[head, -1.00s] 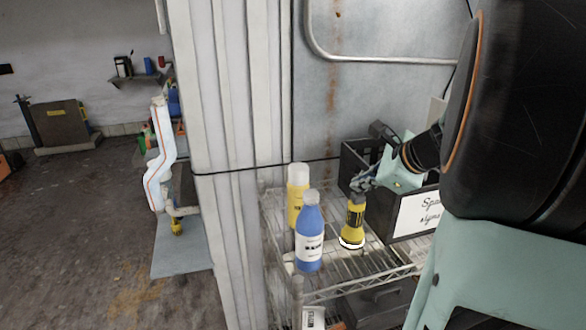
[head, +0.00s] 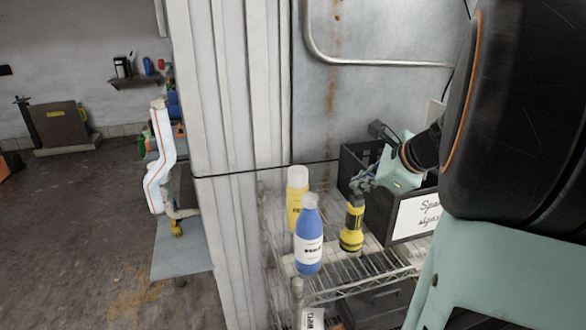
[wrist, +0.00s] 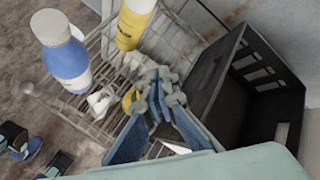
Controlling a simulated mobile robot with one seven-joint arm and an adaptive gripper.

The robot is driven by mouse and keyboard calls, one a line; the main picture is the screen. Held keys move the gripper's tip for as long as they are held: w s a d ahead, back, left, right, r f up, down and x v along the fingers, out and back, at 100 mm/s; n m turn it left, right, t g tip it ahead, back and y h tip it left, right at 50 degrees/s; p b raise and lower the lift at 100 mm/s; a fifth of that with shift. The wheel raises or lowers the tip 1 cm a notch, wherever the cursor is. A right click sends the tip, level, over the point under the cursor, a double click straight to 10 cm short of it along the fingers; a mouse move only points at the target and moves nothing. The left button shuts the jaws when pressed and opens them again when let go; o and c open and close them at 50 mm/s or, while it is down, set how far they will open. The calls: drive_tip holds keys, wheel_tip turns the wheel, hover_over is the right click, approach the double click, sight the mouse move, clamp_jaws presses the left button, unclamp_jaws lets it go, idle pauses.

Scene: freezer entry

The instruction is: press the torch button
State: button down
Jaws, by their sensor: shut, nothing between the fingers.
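The yellow and black torch (head: 352,230) stands upright, wide head down, on the wire shelf (head: 345,280). No bright ring shows at its base in the head view. My gripper (head: 360,187) is shut and empty, with its fingertips at the torch's upper end; I cannot tell whether they touch it. In the wrist view my gripper's blue-grey fingers (wrist: 160,97) hide most of the torch, and only a bit of its yellow head (wrist: 129,98) shows. The button itself is hidden.
A blue bottle (head: 309,240) and a yellow bottle (head: 297,195) stand left of the torch. A black crate with a paper label (head: 417,214) is close on the right. A metal-faced wall (head: 390,100) rises behind the shelf.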

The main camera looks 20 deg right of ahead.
sight(357, 208)
wheel_tip(357, 208, up, 6)
drive_tip(key=p, duration=0.5)
idle(0.6)
